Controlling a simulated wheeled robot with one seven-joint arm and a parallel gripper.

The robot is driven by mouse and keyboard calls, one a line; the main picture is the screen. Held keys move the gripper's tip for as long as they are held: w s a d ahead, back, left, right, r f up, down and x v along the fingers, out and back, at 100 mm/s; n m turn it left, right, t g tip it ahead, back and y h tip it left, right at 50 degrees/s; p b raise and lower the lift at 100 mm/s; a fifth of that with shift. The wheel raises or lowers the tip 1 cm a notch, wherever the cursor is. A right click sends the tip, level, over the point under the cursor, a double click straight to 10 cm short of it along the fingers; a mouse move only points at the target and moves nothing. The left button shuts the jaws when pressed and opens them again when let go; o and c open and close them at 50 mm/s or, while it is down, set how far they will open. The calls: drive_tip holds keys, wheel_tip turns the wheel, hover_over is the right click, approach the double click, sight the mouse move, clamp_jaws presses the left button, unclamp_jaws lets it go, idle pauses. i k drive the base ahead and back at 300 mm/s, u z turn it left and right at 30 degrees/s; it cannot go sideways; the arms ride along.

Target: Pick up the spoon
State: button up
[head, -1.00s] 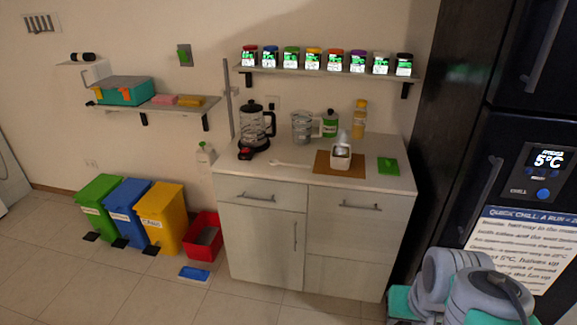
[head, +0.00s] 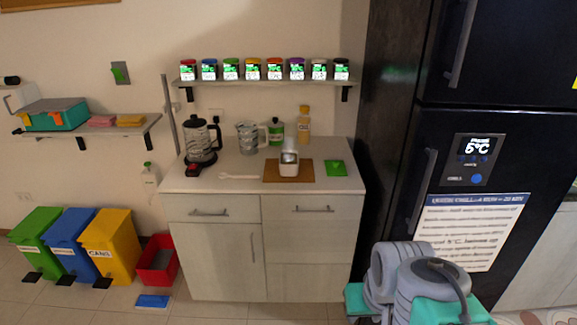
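A white spoon (head: 238,177) lies on the light countertop (head: 215,186), in front of the glass coffee maker and left of a brown board. It is small in the head view, and its handle runs left to right. My folded arm (head: 420,280) shows at the bottom right, well away from the counter. My gripper's fingers cannot be made out.
A coffee maker (head: 201,143), glass jug (head: 247,137), white holder (head: 289,163) on a brown board (head: 273,171) and green packet (head: 336,168) stand on the counter. Spice jars line a shelf (head: 265,83) above. A black fridge (head: 455,150) stands right; bins (head: 108,245) stand left. Floor before the cabinet is partly visible.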

sight(222, 175)
drive_tip(key=u, duration=0.05)
drive_tip(key=i, duration=0.7)
drive_tip(key=u, duration=0.6)
drive_tip(key=i, duration=1.05)
drive_tip(key=u, duration=0.85)
drive_tip(key=i, duration=0.3)
drive_tip(key=u, duration=0.25)
